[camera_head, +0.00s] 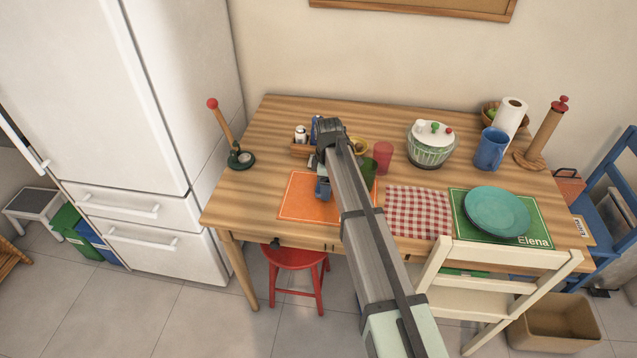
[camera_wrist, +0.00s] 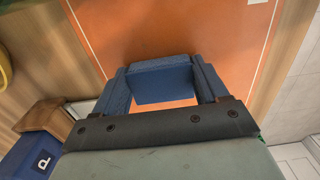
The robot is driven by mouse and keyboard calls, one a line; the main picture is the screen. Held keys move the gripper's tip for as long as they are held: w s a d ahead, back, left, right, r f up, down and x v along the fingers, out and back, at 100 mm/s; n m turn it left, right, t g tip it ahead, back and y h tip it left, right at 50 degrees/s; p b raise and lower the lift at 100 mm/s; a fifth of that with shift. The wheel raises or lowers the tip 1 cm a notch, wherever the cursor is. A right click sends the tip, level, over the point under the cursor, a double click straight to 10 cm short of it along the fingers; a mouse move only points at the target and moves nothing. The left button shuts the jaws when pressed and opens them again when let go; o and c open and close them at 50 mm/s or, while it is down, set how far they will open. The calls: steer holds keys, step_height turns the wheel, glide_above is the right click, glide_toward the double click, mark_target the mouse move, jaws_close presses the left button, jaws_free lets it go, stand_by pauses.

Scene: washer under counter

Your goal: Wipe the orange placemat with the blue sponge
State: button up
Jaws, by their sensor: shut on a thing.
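The orange placemat (camera_head: 300,205) lies flat on the wooden table, left of centre, partly hidden by my arm. It fills the upper middle of the wrist view (camera_wrist: 200,30). The blue sponge (camera_wrist: 160,80) is between the two fingers of my gripper (camera_wrist: 162,84), which is shut on it. In the head view the sponge (camera_head: 323,188) shows small over the placemat. I cannot tell whether its underside touches the mat.
A wooden caddy (camera_head: 302,148) with shakers stands just behind the placemat. A red cup (camera_head: 382,157) and a red checked cloth (camera_head: 418,212) are to the right. A teal plate (camera_head: 497,211) lies on a green mat (camera_head: 537,228). A cream chair (camera_head: 500,258) stands at the front.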

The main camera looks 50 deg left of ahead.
steer(key=shift+w+d, duration=1.35)
steer(key=shift+d, duration=0.05)
step_height(320, 180, up, 8)
steer(key=shift+a, duration=0.15)
steer(key=shift+s, duration=0.1)
